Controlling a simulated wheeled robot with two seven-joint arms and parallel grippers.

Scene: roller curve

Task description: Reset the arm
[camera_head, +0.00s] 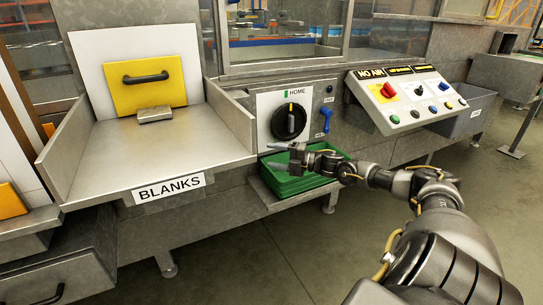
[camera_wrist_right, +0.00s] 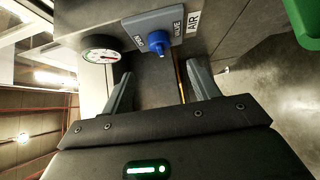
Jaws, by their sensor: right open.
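My right arm (camera_head: 440,200) comes in from the lower right and reaches left in front of the machine. Its gripper (camera_head: 274,156) is open and empty, above the green trays and below the HOME dial panel. The right wrist view shows the two fingers of the gripper (camera_wrist_right: 161,74) spread apart with nothing between them. Beyond them is a blue valve knob (camera_wrist_right: 158,47) on a grey plate marked AIR, with a round gauge (camera_wrist_right: 100,48) beside it. My left arm and gripper are not in view.
Green trays (camera_head: 295,180) sit on a low shelf below the gripper. The BLANKS table (camera_head: 150,160) is at left, with a yellow panel (camera_head: 150,95) behind. A black dial (camera_head: 289,121) is just above the gripper. A button console (camera_head: 405,97) and grey bin (camera_head: 470,118) are right. Floor is free in front.

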